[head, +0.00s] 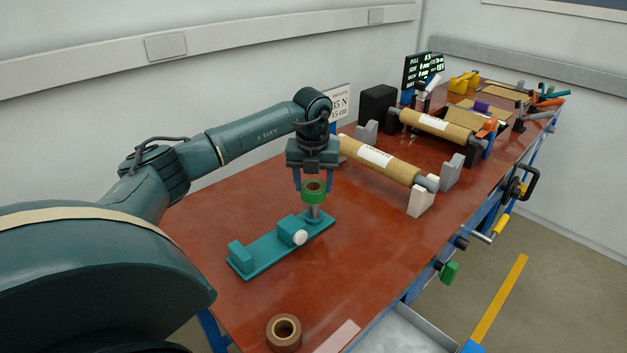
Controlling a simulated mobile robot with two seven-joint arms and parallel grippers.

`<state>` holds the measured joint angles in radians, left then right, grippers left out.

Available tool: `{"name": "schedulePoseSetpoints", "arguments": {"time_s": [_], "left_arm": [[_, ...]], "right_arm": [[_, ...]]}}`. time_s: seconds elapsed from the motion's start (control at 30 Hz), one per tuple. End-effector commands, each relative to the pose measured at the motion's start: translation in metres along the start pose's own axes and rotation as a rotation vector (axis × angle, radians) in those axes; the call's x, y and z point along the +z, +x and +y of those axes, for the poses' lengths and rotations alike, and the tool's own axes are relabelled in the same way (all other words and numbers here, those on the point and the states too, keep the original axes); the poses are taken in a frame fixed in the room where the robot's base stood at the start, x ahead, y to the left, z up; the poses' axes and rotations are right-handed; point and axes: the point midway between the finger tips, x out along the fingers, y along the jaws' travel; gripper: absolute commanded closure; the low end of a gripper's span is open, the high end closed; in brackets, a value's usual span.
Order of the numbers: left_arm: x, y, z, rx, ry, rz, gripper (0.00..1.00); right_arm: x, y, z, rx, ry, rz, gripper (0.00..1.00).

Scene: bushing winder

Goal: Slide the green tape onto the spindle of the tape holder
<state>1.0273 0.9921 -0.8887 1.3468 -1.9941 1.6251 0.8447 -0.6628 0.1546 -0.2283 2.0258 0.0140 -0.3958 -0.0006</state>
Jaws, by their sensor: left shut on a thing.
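The green tape (313,197) is a small roll with a brown core. My left gripper (313,184) points down and is shut on it, with one blue finger on each side. The teal tape holder (268,255) lies on the red-brown table, with a white knob (300,237) on its block. Its grey spindle (314,213) stands upright at the far right end, directly below the tape in the picture. The spindle's top is hidden by the tape, so I cannot tell whether it is inside the core. My right gripper is not in view.
A brown tape roll (284,332) lies near the front table edge, beside a pale pink strip (338,338). The table (375,232) right of the holder is clear.

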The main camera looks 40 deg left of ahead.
Motion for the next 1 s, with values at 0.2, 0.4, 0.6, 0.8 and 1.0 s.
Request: {"name": "schedulePoseSetpoints", "arguments": {"time_s": [0.2,0.4,0.6,0.8,1.0], "left_arm": [[0.000,0.000,0.000,0.000,0.000,0.000,0.68],[0.000,0.003,0.000,0.000,0.000,0.000,0.68],[-0.001,0.009,0.000,0.000,0.000,0.000,0.68],[-0.002,0.015,0.000,0.000,0.000,0.000,0.68],[-0.003,0.021,0.000,0.000,0.000,0.000,0.68]], "right_arm": [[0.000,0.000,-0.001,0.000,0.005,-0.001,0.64],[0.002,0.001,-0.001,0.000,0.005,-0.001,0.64],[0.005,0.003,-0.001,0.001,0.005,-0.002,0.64],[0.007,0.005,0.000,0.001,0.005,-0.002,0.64],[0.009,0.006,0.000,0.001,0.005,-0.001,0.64]]}}
